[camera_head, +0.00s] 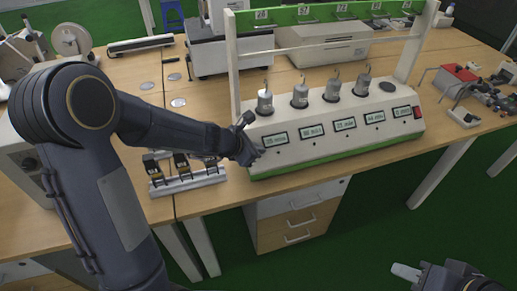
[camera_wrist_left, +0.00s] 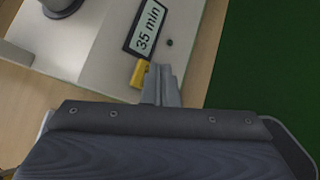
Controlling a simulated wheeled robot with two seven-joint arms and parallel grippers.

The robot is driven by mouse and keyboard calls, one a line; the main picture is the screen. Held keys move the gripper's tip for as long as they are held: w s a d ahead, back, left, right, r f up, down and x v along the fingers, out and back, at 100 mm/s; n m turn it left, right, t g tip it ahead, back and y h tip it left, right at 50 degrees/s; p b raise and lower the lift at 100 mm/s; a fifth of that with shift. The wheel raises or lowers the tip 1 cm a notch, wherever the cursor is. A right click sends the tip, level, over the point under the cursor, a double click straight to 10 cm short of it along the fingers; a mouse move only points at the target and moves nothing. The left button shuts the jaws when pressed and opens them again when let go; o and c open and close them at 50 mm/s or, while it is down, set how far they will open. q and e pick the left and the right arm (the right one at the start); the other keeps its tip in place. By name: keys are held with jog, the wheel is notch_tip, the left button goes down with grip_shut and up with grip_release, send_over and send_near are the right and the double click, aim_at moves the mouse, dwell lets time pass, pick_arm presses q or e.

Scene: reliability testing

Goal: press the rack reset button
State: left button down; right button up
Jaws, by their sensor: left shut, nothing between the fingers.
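The rack (camera_head: 330,130) is a white sloped console on the bench with a row of small displays and a small dark button below several of them. A red switch (camera_head: 417,112) sits at its right end. My left gripper (camera_head: 257,152) is shut and empty at the rack's left end, by the leftmost display. In the left wrist view the shut fingertips (camera_wrist_left: 160,76) are just below the "35 min" display (camera_wrist_left: 146,27), close to a small dark button (camera_wrist_left: 169,43). I cannot tell whether they touch the panel. My right gripper (camera_head: 407,272) is low at the right, its opening unclear.
Several metal cylinders (camera_head: 300,97) stand along the rack's top, inside a white upright frame (camera_head: 233,60). A small yellow piece (camera_wrist_left: 139,74) sits beside my left fingertips. Black-topped holders (camera_head: 182,165) stand left of the rack. Red equipment (camera_head: 460,75) lies at right.

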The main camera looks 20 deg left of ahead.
dwell(0.6)
pick_arm(q)
jog(key=shift+w+a+f, duration=0.2)
jog(key=shift+w+f, duration=0.05)
jog(key=shift+f, duration=0.05)
jog(key=shift+w+a+f+b, duration=0.1)
jog(key=shift+w+f+b, duration=0.1)
jog(key=shift+f+b, duration=0.15)
dwell(0.6)
jog(key=shift+r, duration=0.1)
jog(key=shift+s+d+r, duration=0.3)
jog(key=shift+s+r, duration=0.15)
jog(key=shift+r, duration=0.1)
dwell(0.3)
jog(key=s+r, duration=0.1)
jog(key=s+d+r+p, duration=0.1)
jog(key=d+r+p, duration=0.1)
jog(key=shift+s+r, duration=0.4)
jog(key=shift+a, duration=0.1)
dwell(0.6)
